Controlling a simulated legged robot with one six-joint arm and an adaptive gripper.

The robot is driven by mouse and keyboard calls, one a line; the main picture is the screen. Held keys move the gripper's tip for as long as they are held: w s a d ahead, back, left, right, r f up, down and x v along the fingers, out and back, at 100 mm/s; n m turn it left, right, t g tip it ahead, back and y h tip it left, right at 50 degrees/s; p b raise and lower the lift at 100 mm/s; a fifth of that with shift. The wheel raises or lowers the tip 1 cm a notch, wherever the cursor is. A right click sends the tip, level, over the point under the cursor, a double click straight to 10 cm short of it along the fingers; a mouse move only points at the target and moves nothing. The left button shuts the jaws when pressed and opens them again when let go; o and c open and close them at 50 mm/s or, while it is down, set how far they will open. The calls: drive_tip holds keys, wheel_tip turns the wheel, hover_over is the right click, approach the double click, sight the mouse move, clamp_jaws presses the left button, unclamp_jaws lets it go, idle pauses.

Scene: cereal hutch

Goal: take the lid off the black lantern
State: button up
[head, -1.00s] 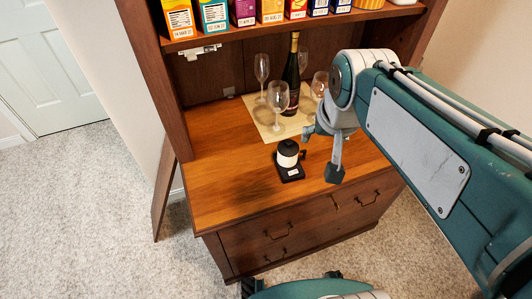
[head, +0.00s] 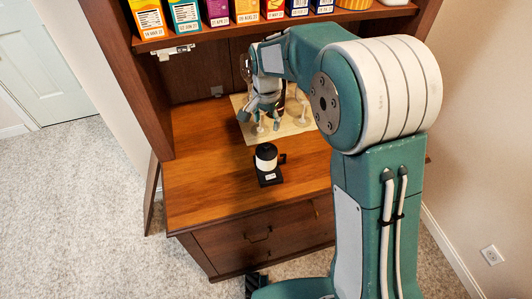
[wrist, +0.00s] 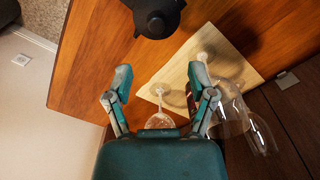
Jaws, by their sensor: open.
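The black lantern (head: 267,165) stands upright on the wooden counter, with a black lid (head: 266,150), a pale body, a dark handle at the right and a black base with a small white label. In the wrist view the lantern (wrist: 155,14) shows from above at the top edge, partly cut off. My gripper (head: 260,119) is open and empty, behind the lantern and above the pale board.
Cereal boxes (head: 186,14) line the shelf above (head: 215,32). The counter left of the lantern (head: 205,185) is clear.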

hover_over(266, 145)
drive_tip(key=f, duration=0.4)
drive_tip(key=shift+w+d, duration=0.2)
drive_tip(key=shift+w, duration=0.15)
drive_tip(key=f, duration=0.5)
drive_tip(key=shift+s+a+f, duration=0.15)
drive_tip(key=shift+s+f, duration=0.15)
drive_tip(key=shift+f, duration=0.05)
clamp_jaws()
